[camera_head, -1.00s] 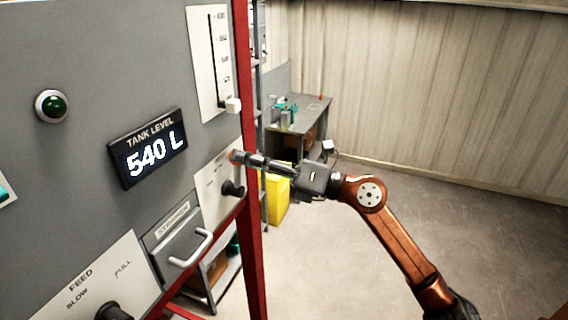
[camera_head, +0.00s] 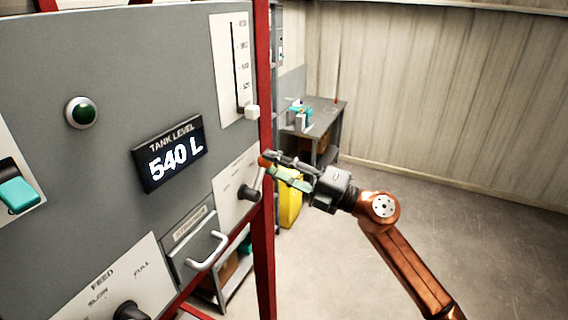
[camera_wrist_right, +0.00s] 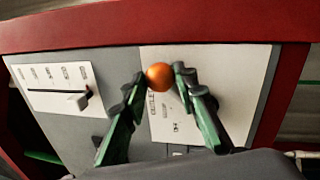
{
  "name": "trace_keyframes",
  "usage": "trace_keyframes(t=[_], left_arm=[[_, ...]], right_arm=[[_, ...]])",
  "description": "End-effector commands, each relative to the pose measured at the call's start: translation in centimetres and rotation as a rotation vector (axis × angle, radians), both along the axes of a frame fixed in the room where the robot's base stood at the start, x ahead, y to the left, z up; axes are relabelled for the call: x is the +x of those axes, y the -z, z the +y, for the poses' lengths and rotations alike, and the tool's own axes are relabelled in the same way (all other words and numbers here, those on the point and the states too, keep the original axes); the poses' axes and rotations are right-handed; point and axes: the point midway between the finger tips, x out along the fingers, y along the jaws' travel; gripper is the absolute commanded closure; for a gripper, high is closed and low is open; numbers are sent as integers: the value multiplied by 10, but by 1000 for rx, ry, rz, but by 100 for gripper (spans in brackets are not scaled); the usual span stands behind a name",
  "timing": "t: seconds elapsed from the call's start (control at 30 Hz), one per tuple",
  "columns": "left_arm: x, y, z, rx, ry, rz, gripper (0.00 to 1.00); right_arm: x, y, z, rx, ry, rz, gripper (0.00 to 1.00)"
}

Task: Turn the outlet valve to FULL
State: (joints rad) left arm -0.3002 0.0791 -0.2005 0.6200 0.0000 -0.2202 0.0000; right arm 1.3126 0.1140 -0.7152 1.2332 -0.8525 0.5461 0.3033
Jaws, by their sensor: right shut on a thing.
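The outlet valve is a lever on a white plate (camera_head: 226,197) at the panel's right edge, with a black hub (camera_head: 249,193) and an orange ball knob (camera_head: 264,160). The lever leans up and to the right from the hub. My right gripper (camera_head: 271,162) is shut on the orange knob. In the right wrist view the orange knob (camera_wrist_right: 159,76) sits between the fingertips, in front of the white plate. The plate's lettering is too small to read in the head view and partly hidden by the fingers in the wrist view. My left gripper is out of view.
The grey panel also carries a slider (camera_head: 251,112), a display (camera_head: 170,155) reading 540 L, a grey handle (camera_head: 209,254), a FEED knob (camera_head: 130,312), a green lamp (camera_head: 82,113) and a teal switch (camera_head: 18,195). A red post (camera_head: 264,260) borders it. Open floor lies right.

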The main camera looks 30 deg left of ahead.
Motion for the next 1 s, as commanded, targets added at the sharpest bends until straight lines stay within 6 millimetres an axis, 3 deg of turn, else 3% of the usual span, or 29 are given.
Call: trace_keyframes(t=[0.47,0.5,0.73,1.0], left_arm=[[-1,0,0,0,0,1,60],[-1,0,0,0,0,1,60],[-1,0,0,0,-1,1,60],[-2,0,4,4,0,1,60]], right_arm=[[0,2,2,-3,-4,14,100],[0,2,2,-3,-4,14,71],[0,2,2,-2,-3,14,56],[0,1,1,-1,-2,12,56]])
